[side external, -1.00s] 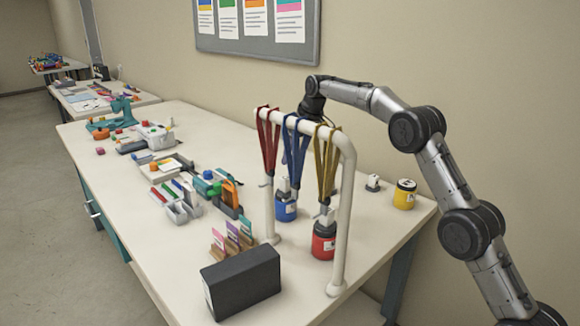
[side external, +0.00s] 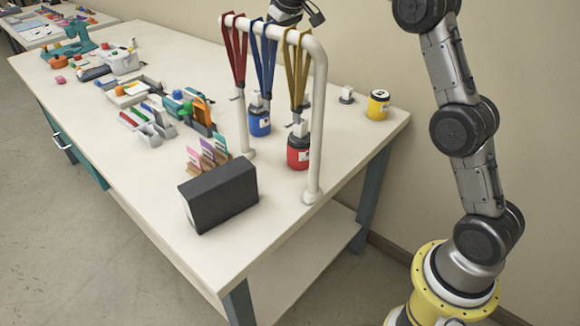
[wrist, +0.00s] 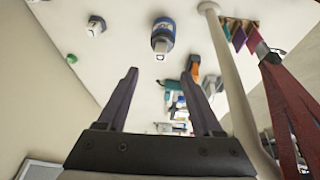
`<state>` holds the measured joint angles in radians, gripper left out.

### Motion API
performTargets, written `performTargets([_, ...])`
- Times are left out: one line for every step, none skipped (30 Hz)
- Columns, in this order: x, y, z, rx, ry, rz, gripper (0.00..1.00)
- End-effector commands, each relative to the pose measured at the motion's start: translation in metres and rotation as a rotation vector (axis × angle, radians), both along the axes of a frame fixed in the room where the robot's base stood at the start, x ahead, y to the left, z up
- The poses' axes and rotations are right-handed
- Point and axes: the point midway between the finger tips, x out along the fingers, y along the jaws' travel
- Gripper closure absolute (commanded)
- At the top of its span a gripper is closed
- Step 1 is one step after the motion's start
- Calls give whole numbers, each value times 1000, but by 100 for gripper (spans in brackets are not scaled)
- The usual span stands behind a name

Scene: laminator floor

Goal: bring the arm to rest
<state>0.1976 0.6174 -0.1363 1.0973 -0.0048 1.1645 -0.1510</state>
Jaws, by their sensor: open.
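My gripper (side external: 301,12) shows only partly at the top edge of the side view, behind the top bar of the white rack (side external: 317,130). In the wrist view my gripper (wrist: 160,73) has its two dark fingers apart with nothing held between them. The blue jar (wrist: 162,38) shows beyond the fingertips, apart from them. One rack post (wrist: 231,85) and the red lanyard (wrist: 292,110) are to the right of the fingers. The upper part of my arm is cut off by the top of the side view.
Red (side external: 236,50), blue (side external: 264,55) and yellow (side external: 297,72) lanyards hang from the rack. A red jar (side external: 298,154), a yellow jar (side external: 378,105) and a dark box (side external: 219,196) stand on the table (side external: 150,205). Several tools crowd its far part. The wall is behind.

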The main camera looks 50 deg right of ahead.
Motion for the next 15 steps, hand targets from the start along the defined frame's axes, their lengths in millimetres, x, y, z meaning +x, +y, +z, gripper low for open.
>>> performTargets([-19,5,15,-18,-6,-12,33])
performTargets([-29,7,21,-29,-7,-22,33])
performTargets([-43,9,29,-43,-9,-34,33])
performTargets([-53,11,34,-53,-10,-43,33])
performTargets([-64,12,39,-64,-12,-53,33])
performTargets([-79,14,46,-79,-16,-64,33])
performTargets([-90,15,50,-89,-20,-73,33])
performTargets([-101,17,54,-100,-22,-80,33])
performTargets([-116,18,59,-113,-27,-91,33])
performTargets([-128,19,62,-123,-32,-99,33])
performTargets([-140,21,64,-133,-36,-106,33])
performTargets([-155,22,67,-144,-43,-114,33])
performTargets([-167,24,68,-151,-48,-118,33])
performTargets([-179,25,69,-157,-52,-122,33])
performTargets([-195,28,69,-162,-58,-125,33])
